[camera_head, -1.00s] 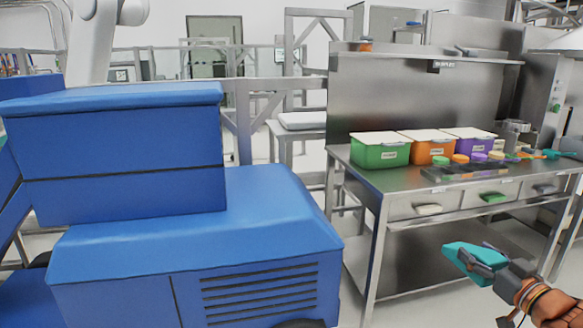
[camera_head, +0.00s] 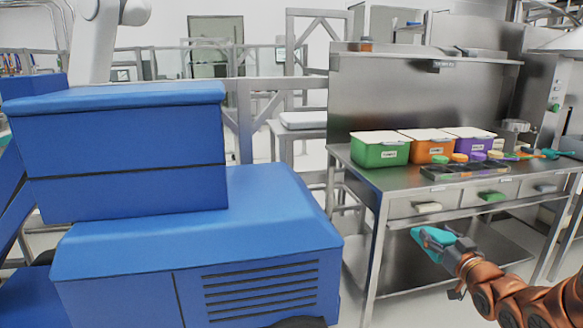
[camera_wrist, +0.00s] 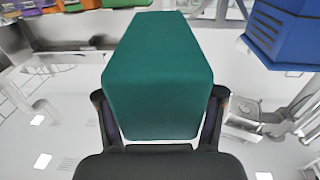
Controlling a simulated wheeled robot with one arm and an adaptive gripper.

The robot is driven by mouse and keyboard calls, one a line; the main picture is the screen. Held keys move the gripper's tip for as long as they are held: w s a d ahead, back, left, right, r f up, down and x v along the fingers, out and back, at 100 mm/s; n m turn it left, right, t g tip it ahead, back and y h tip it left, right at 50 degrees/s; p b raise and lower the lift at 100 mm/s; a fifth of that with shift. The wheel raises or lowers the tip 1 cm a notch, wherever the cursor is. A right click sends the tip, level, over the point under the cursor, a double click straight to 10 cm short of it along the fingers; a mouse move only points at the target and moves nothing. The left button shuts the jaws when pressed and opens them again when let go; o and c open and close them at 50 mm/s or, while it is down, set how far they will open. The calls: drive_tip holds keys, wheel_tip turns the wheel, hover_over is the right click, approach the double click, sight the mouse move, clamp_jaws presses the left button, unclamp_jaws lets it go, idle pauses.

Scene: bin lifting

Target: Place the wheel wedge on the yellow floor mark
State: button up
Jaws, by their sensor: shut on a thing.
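The wheel wedge (camera_head: 430,240) is a teal block. My gripper (camera_head: 446,243) is shut on it and holds it in the air in front of the steel workbench's lower part. In the wrist view the wedge (camera_wrist: 158,75) fills the middle, with a dark finger of my gripper (camera_wrist: 158,118) on each side of it. The yellow floor mark is not visible in either view.
A large blue vehicle (camera_head: 190,245) fills the left and middle; it also shows at upper right in the wrist view (camera_wrist: 285,35). The workbench (camera_head: 400,185) stands at right with green (camera_head: 380,152), orange (camera_head: 428,148) and purple (camera_head: 470,143) bins.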

drive_tip(key=w+a+m+h, duration=0.1)
drive_tip(key=w+a, duration=0.7)
drive_tip(key=shift+w+a+f+h, duration=0.15)
drive_tip(key=shift+w+f+h, duration=0.05)
drive_tip(key=shift+f+h, duration=0.15)
drive_tip(key=shift+h, duration=0.45)
drive_tip(key=w+a, duration=0.1)
drive_tip(key=a, duration=0.2)
drive_tip(key=w+a, duration=0.1)
drive_tip(key=a, duration=0.2)
drive_tip(key=w+a, duration=0.1)
drive_tip(key=a, duration=0.2)
drive_tip(key=shift+w+a+r, duration=0.35)
drive_tip(key=shift+a+r, duration=0.05)
drive_tip(key=shift+m, duration=0.3)
wheel_tip(320, 180, up, 16)
drive_tip(key=p, duration=1.5)
drive_tip(key=shift+a+f+p, duration=0.15)
drive_tip(key=shift+p, duration=0.2)
drive_tip(key=shift+c, duration=0.2)
